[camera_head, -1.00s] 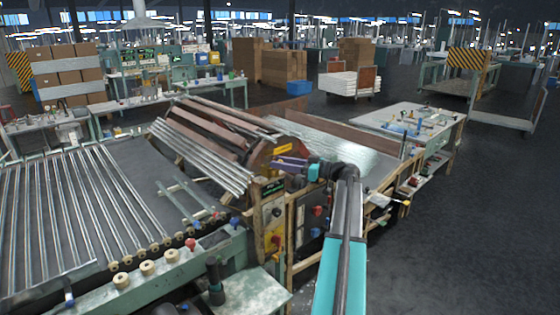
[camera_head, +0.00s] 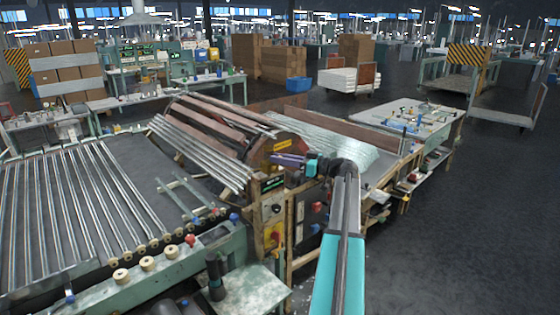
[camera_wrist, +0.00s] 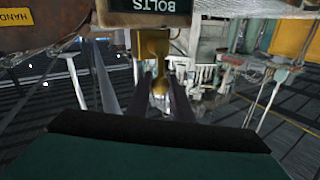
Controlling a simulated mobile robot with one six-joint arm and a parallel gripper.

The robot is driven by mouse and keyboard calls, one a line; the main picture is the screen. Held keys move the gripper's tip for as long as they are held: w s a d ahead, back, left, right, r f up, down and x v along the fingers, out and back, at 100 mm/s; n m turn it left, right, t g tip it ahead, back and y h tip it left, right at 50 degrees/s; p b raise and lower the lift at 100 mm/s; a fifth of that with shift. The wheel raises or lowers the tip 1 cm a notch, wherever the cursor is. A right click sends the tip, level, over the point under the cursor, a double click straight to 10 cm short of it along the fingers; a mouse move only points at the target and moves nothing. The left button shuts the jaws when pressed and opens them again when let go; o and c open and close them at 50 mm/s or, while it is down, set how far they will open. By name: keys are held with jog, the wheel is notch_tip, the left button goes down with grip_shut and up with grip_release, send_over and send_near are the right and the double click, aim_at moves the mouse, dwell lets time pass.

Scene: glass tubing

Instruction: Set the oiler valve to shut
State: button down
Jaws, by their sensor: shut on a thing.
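A brass-coloured piece, which looks like the oiler valve (camera_wrist: 152,46), hangs beside the dark BOLTS sign in the wrist view. My gripper (camera_wrist: 155,88) is shut on its lower end, with one dark finger on each side. The fingers hide part of the piece, and I cannot tell its setting. In the head view my gripper (camera_head: 274,158) reaches left from the arm to the near end of the brown drum (camera_head: 275,145).
The BOLTS sign (camera_wrist: 148,8) is close above the fingers. A panel with knobs (camera_head: 312,210) stands below my arm. Metal tubes (camera_head: 205,150) slope down left of the drum. A bench with small parts (camera_head: 420,120) is behind right. The floor at right is clear.

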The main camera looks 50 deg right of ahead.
jog(key=shift+d+f+b, duration=0.1)
jog(key=shift+f+b, duration=0.05)
jog(key=shift+b, duration=0.35)
jog(key=d+f+m+t+h+b, duration=0.2)
jog(key=m+t+h+b, duration=0.1)
jog(key=m+b, duration=0.6)
jog(key=d+f+m+t+h+b, duration=0.2)
jog(key=f+m+t+h+b, duration=0.1)
jog(key=m+b, duration=0.6)
jog(key=shift+s+d+m+t+h, duration=0.2)
jog(key=shift+m+t+h, duration=0.35)
jog(key=shift+m, duration=0.95)
jog(key=c, duration=1.6)
grip_release()
jog(key=shift+o, duration=0.2)
jog(key=shift+r+n, duration=0.15)
jog(key=shift+n, duration=0.15)
